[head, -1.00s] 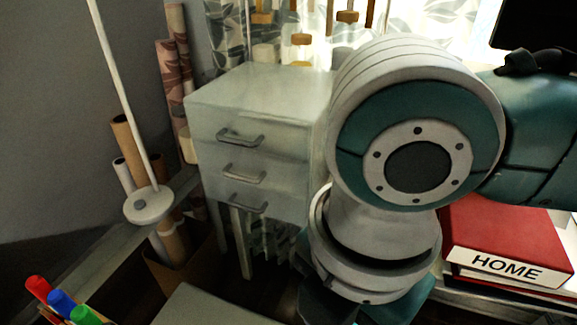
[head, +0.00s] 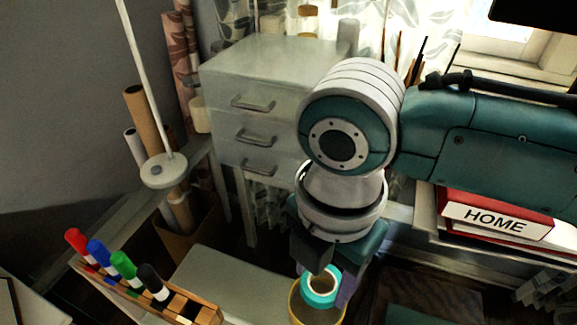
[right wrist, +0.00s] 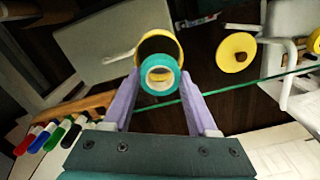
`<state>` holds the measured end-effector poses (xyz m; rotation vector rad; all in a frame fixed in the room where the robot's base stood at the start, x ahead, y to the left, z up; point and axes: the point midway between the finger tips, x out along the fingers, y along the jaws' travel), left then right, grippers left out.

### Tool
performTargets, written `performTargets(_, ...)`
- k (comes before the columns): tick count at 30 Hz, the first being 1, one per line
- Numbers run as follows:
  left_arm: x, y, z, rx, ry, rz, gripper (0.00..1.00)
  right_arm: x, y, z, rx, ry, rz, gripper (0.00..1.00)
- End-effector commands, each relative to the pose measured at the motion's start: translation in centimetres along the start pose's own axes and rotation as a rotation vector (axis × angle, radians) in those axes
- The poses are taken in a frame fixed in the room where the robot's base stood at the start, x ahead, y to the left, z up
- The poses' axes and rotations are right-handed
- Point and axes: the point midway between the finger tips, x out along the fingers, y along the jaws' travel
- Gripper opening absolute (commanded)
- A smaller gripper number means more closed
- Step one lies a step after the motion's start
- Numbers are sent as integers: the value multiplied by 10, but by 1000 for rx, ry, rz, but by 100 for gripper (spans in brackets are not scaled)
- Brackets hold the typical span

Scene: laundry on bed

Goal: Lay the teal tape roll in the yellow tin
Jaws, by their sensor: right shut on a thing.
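The teal tape roll (head: 320,301), a ring with a pale inner core, is in my right gripper (head: 324,280). The right wrist view shows the roll (right wrist: 147,84) between two purple fingers, with the gripper (right wrist: 160,76) shut on it. The yellow tin (head: 294,301) is round and open; its rim shows behind and below the roll. In the right wrist view the tin (right wrist: 177,45) lies just beyond the roll, which overlaps its near rim. I cannot tell how far above the tin the roll is. My left gripper is not in view.
A wooden rack (head: 203,312) with several coloured markers stands left of the tin. A pale grey surface (head: 225,280) lies between them. A drawer cabinet (head: 280,75) stands behind, and a red HOME binder (head: 490,220) lies to the right. A yellow disc (right wrist: 236,52) shows in the right wrist view.

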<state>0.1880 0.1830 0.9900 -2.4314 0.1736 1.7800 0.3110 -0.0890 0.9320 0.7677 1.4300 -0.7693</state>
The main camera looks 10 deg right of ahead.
Motion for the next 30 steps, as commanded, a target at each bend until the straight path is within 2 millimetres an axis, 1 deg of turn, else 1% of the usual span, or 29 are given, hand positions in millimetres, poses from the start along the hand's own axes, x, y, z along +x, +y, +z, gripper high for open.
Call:
performTargets(12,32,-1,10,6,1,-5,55,31,0,0,0,-1,0,6)
performTargets(18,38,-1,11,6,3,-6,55,44,0,0,-1,1,0,6)
performTargets(27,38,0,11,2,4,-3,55,45,0,0,-1,1,0,6)
performTargets(28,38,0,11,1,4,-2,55,45,0,0,-1,1,0,60)
performTargets(30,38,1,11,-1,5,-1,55,45,0,0,-1,1,0,68)
